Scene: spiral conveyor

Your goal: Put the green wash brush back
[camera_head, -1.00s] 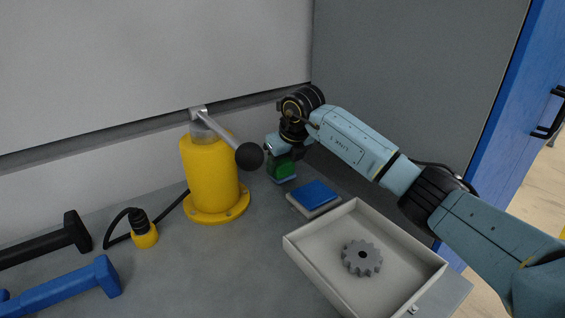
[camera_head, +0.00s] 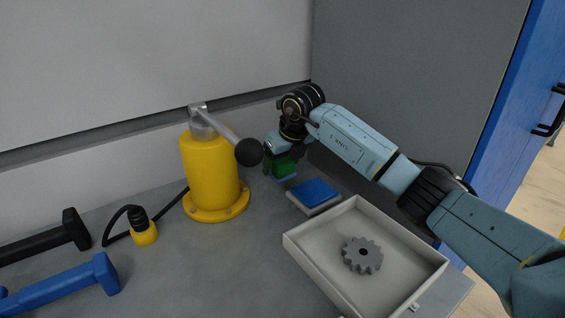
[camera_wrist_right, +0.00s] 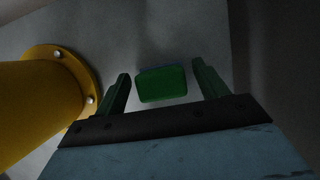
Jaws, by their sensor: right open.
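The green wash brush (camera_head: 284,166) stands on the grey bench at the back, just right of the yellow press. In the right wrist view the green brush top (camera_wrist_right: 162,84) lies between my right gripper's two fingers (camera_wrist_right: 160,86), with a gap on each side. My right gripper (camera_head: 278,160) is open at the brush in the head view, partly hiding it. A strip of blue shows at the brush's far edge in the wrist view. My left gripper is not in view.
The yellow press (camera_head: 211,175) with its black-knobbed lever stands close left of my right gripper. A blue-topped block (camera_head: 315,194) and a grey tray (camera_head: 301,250) holding a gear (camera_head: 362,255) are in front. Dumbbell-like tools (camera_head: 62,284) lie left. A wall rises behind.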

